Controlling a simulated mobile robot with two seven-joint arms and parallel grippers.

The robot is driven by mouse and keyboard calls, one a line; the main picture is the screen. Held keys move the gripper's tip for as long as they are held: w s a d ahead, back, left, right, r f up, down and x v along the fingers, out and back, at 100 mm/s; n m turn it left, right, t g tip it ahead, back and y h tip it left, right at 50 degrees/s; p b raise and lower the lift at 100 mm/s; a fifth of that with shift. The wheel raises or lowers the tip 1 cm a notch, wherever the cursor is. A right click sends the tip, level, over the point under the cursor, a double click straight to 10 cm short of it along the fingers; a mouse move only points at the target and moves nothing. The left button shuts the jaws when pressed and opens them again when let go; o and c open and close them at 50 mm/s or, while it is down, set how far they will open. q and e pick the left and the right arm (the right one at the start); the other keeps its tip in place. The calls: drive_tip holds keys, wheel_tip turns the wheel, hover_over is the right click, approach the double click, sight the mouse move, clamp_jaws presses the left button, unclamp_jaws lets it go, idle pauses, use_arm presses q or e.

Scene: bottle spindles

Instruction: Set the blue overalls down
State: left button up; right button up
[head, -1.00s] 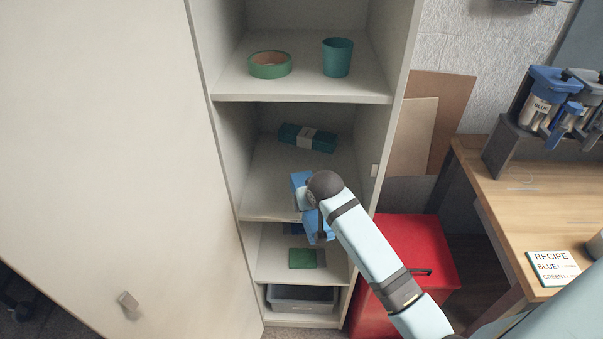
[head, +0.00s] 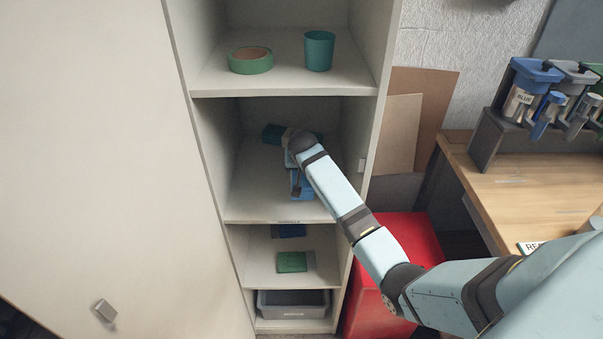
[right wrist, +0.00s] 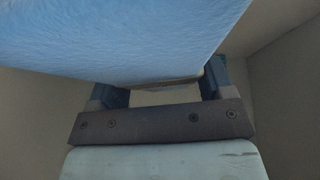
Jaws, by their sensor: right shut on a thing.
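The blue overalls (head: 304,186) are a folded blue bundle at the cabinet's middle shelf, partly hidden behind my right arm in the head view. In the right wrist view the light blue cloth (right wrist: 110,35) fills the top, between and beyond the fingers. My right gripper (right wrist: 162,88) is shut on the overalls; in the head view its fingers are mostly hidden by the wrist. I cannot tell whether the bundle touches the shelf (head: 250,200). My left gripper is not in view.
A dark teal folded bundle (head: 272,132) lies at the back of the same shelf. Green tape (head: 250,66) and a teal cup (head: 319,52) stand above. A green item (head: 292,262) and a grey bin (head: 293,310) are below. A red cabinet (head: 410,240) stands right.

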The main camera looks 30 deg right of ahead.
drive_tip(key=shift+f, duration=1.6)
drive_tip(key=o, duration=1.1)
drive_tip(key=shift+f, duration=0.1)
drive_tip(key=shift+c, duration=0.2)
